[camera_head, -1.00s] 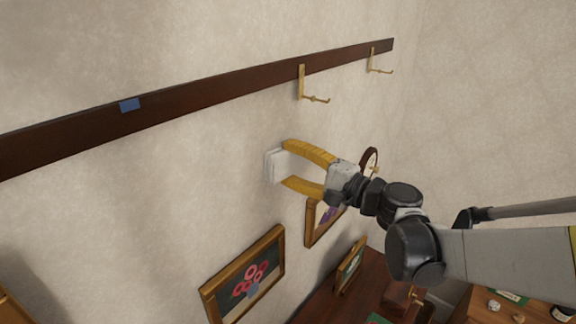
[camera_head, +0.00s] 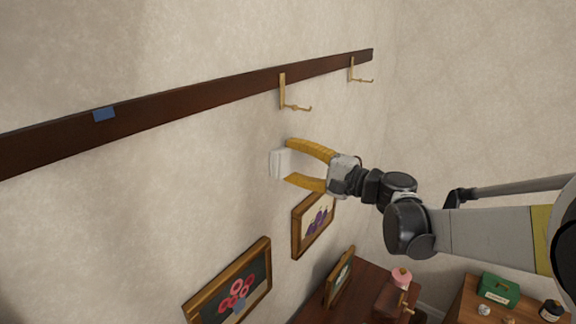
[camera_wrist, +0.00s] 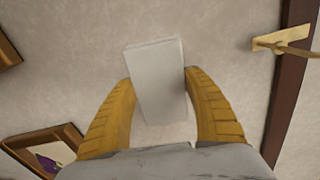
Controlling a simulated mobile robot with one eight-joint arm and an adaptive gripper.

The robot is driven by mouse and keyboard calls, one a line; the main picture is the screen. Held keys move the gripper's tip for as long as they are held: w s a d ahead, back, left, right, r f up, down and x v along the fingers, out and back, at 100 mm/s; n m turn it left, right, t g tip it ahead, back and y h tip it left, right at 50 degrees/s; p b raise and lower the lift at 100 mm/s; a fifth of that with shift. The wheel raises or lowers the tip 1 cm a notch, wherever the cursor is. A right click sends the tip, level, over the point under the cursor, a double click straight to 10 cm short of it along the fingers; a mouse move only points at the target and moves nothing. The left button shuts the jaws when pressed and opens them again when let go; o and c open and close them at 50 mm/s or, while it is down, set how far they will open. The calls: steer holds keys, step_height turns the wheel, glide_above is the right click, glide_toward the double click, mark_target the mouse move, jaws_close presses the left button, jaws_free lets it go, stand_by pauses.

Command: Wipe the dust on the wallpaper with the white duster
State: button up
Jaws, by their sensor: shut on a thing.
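The white duster (camera_head: 279,164) is a pale block held between the yellow fingers of my gripper (camera_head: 300,166). My gripper is shut on it, in front of the wallpaper (camera_head: 190,190). In the wrist view the duster (camera_wrist: 158,75) stands between both fingers, its far end towards the wallpaper (camera_wrist: 215,30). I cannot tell whether the duster touches the wall. The wallpaper is mottled beige-grey; I cannot tell dust from its pattern.
A dark wooden rail (camera_head: 200,97) with brass hooks (camera_head: 291,95) runs above my gripper. Framed pictures, one with red flowers (camera_head: 232,292) and one with purple shapes (camera_head: 315,222), hang below. A wooden cabinet (camera_head: 375,290) and a green box (camera_head: 499,290) stand lower right.

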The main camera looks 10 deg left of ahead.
mark_target(261, 170)
steer(key=shift+s, duration=0.1)
steer(key=shift+s+a+b, duration=0.15)
steer(key=shift+s+a, duration=0.4)
steer(key=shift+s, duration=0.7)
steer(key=shift+s+a+b, duration=0.1)
steer(key=shift+s+a, duration=0.4)
steer(key=shift+s, duration=0.7)
steer(key=shift+s+a+b, duration=0.15)
steer(key=shift+s+a, duration=0.4)
steer(key=shift+s, duration=0.7)
steer(key=shift+d, duration=0.5)
steer(key=shift+v, duration=2.55)
steer(key=shift+s, duration=0.1)
steer(key=shift+v, duration=1.45)
